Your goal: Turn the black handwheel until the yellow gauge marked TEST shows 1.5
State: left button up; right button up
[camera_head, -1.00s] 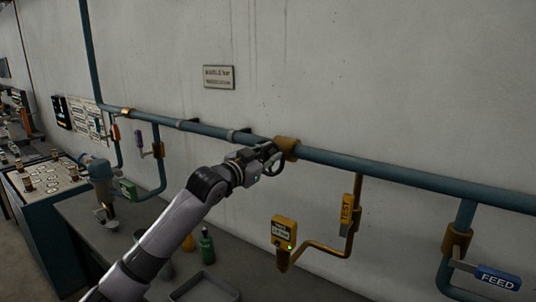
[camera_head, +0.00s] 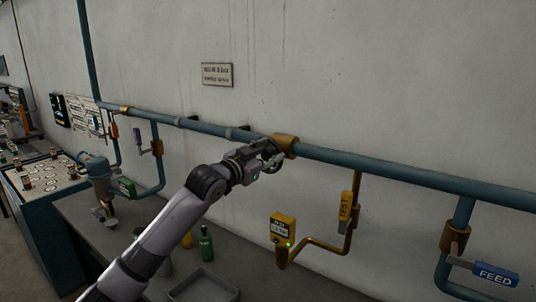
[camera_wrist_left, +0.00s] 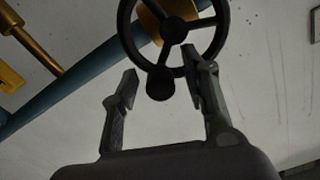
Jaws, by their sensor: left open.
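The black handwheel (camera_wrist_left: 173,30) shows at the top of the left wrist view, with spokes, a hub and a knob on its rim. In the head view the handwheel (camera_head: 276,164) is small and partly hidden by my gripper, beside a brass fitting on the blue pipe. My left gripper (camera_wrist_left: 160,72) is open, its fingertips at the wheel's lower rim around the knob; I cannot tell whether they touch. It also shows in the head view (camera_head: 268,154). The yellow gauge box (camera_head: 283,228) has a green light; its reading is too small to tell. A yellow TEST tag (camera_head: 345,206) hangs on the branch pipe.
The blue pipe (camera_head: 400,172) runs along the wall. A blue FEED handle (camera_head: 495,274) is at the lower right. A green bottle (camera_head: 206,245) and a grey tray (camera_head: 204,288) are on the bench below my arm.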

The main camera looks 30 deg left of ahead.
pick_arm(q)
jog(key=s, duration=1.2)
jog(key=shift+a, duration=0.45)
